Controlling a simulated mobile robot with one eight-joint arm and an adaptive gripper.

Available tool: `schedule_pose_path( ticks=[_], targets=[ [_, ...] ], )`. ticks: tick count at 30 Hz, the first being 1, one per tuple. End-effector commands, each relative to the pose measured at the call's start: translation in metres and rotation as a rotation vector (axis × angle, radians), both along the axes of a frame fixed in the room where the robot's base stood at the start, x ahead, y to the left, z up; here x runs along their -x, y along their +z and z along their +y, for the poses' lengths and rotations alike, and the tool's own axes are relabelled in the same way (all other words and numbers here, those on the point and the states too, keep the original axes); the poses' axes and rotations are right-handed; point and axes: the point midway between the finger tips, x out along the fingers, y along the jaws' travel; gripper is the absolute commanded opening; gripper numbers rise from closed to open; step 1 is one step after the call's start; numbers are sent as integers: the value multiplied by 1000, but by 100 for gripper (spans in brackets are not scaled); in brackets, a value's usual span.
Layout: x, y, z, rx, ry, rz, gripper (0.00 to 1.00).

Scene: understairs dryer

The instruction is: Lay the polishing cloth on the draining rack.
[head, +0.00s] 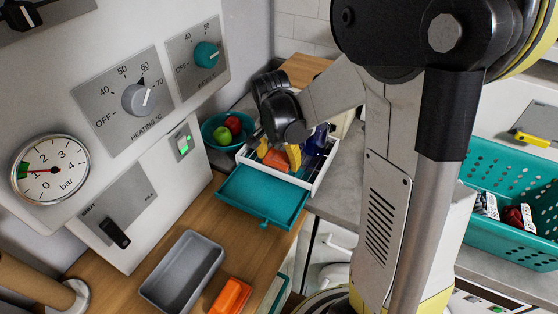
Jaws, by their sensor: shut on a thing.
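My gripper (278,152) is black and points down over a white-rimmed box (325,172) at the back of the counter. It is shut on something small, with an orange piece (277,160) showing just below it. I cannot tell for sure whether this piece is the polishing cloth. A yellow piece (293,157) shows beside it. The fingertips are mostly hidden by the gripper body and distance. I cannot make out a draining rack with certainty.
A teal tray or drawer (262,197) juts from the box's front. A teal bowl (213,138) with red and green fruit stands left of it. A grey tray (184,270) and an orange object (230,296) are nearer. A teal perforated basket (505,180) stands right.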

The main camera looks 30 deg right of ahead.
Motion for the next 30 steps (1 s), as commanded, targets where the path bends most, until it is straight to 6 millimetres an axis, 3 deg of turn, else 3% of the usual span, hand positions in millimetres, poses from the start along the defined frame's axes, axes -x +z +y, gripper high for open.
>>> schedule_pose_path(
  ticks=[6,7,9,20,23,30],
  targets=[
    [0,-4,0,0,0,0,41],
    [0,-3,0,0,0,0,80],
    [0,-3,0,0,0,0,98],
    [0,2,0,0,0,0,98],
    [1,15,1,0,0,0,98],
    [6,70,8,0,0,0,98]
  ],
)
